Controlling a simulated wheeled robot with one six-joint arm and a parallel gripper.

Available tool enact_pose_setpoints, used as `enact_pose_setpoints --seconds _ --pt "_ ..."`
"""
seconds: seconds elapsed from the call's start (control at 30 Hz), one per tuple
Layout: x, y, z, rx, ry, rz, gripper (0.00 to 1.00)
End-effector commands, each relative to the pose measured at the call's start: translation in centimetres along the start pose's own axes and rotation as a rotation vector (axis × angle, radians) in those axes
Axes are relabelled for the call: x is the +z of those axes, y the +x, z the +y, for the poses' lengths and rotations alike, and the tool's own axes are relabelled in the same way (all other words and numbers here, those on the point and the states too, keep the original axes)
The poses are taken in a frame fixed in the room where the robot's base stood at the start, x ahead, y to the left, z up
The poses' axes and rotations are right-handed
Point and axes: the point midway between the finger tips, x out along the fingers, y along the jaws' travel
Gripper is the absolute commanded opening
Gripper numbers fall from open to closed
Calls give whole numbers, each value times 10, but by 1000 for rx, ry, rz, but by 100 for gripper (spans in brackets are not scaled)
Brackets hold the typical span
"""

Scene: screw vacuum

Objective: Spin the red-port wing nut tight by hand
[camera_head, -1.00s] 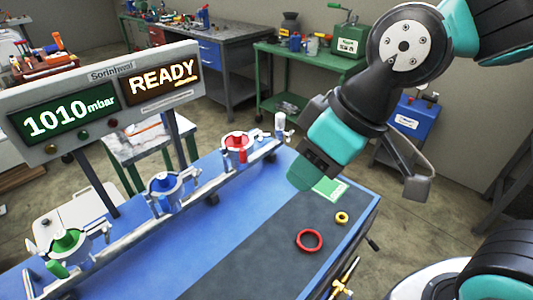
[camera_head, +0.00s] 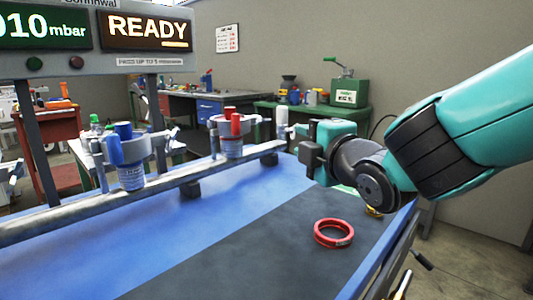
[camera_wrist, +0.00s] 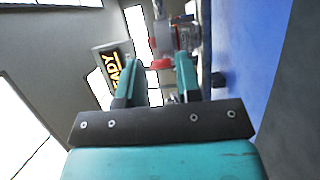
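The red port (camera_head: 231,147) is on the manifold rail, with a clamp around it and upright red parts (camera_head: 236,123) on top; I cannot tell which of these is the wing nut. My gripper (camera_head: 304,150) is to the right of the red port at about its height, pointing left towards it, with a gap between. In the wrist view, the two teal fingers (camera_wrist: 158,78) stand apart with nothing between them. The red-marked fitting (camera_wrist: 160,64) shows beyond the fingertips in that view.
The blue port (camera_head: 128,160) stands left on the same rail (camera_head: 60,220). A white-capped post (camera_head: 282,123) stands between the red port and my gripper. The display (camera_head: 148,30) reads READY.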

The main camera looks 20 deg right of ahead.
Motion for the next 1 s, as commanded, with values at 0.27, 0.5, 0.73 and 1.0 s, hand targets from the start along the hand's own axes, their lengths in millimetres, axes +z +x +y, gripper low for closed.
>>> enact_pose_setpoints --seconds 0.27,0.5,0.73,1.0 --pt "1 10 3 31 -46 -3 32" --pt "2 46 2 32 -42 -5 32" --pt "2 100 2 33 -41 -4 32" --pt "1 153 3 33 -41 -2 32"
